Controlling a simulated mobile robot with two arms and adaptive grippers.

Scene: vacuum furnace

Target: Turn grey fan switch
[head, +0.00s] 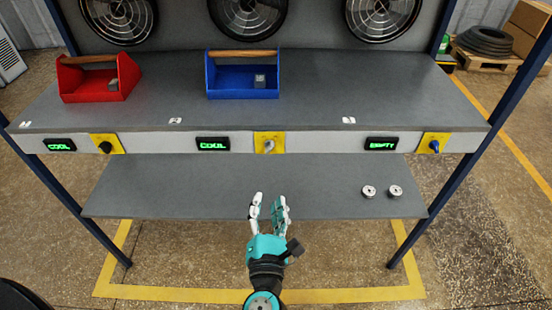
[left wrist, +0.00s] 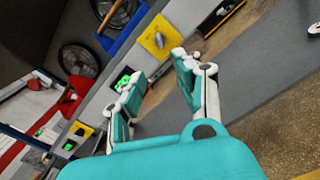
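The grey fan switch (head: 269,146) sits on a yellow plate in the middle of the bench's front edge, beside a display reading "COOL" (head: 213,144). It also shows in the left wrist view (left wrist: 159,40), near the top centre, beyond the fingertips. My left gripper (head: 268,199) is open and empty. In the head view it appears below the switch, in front of the lower shelf, with its fingers pointing toward the bench and apart from the switch. In the left wrist view the gripper's fingers (left wrist: 160,82) stand apart with nothing between them. My right gripper is not in view.
A black switch (head: 105,147) is on the left and a blue switch (head: 434,146) on the right. A red tray (head: 70,84) and a blue tray (head: 225,82) stand on the bench. Two small metal discs (head: 369,191) (head: 395,190) lie on the lower shelf (head: 160,190).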

